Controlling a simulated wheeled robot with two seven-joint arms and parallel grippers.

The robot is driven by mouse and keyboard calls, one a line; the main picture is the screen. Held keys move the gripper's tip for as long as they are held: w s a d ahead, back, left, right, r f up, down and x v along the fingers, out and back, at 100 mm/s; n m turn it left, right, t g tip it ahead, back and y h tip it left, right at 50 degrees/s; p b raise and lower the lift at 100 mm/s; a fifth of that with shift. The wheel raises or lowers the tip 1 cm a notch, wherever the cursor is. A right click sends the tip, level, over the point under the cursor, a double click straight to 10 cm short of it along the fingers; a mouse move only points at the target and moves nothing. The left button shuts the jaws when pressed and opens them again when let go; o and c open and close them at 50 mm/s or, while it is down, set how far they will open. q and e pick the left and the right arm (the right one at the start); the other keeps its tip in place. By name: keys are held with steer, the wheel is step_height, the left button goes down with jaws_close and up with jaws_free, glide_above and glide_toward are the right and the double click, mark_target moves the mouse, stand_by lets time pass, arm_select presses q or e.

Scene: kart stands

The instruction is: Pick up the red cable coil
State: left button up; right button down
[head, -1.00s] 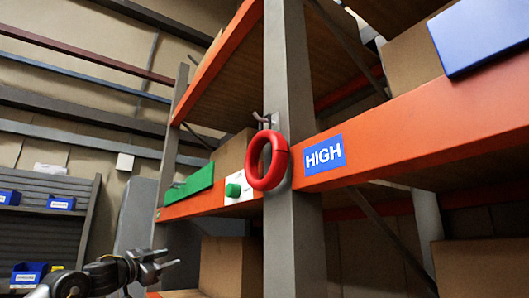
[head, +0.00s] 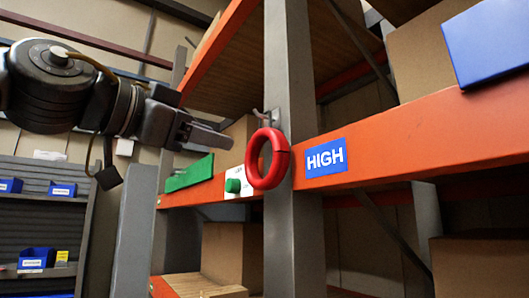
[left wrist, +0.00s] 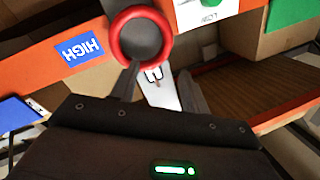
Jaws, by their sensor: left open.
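The red cable coil (head: 268,159) hangs from a metal hook (head: 266,117) on the grey upright post (head: 292,225) of the shelving. My left gripper (head: 212,137) is raised at the left of the coil and a little short of it, its fingers pointing right towards the hook. In the left wrist view the coil (left wrist: 140,37) is ahead of the fingers, and the white hook end (left wrist: 153,74) shows just below it. The left gripper (left wrist: 158,88) is open, with nothing between its fingers. My right gripper is not in view.
Orange shelf beams with a blue HIGH sign (head: 326,158) run beside the post. Cardboard boxes (head: 232,255) stand on the shelves. A rack with blue bins (head: 37,259) is at far left.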

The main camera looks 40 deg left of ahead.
mark_target(251, 147)
arm_select(q)
steer(key=w+p, duration=0.1)
steer(key=w, duration=0.3)
steer(key=shift+w+r+p, duration=0.45)
steer(key=shift+w+p, duration=0.1)
steer(key=shift+p, duration=0.5)
steer(key=w+p, duration=0.1)
steer(key=w, duration=0.2)
steer(key=shift+w+f+p, duration=0.15)
steer(key=shift+w+p, duration=0.15)
steer(key=shift+p, duration=0.1)
steer(key=shift+w+f, duration=0.1)
steer(key=shift+w, duration=0.15)
steer(key=shift+s+d, duration=0.1)
steer(key=shift+s, duration=0.2)
steer(key=shift+c, duration=0.6)
steer(key=shift+w, duration=0.2)
jaws_close()
steer(key=shift+s, duration=0.1)
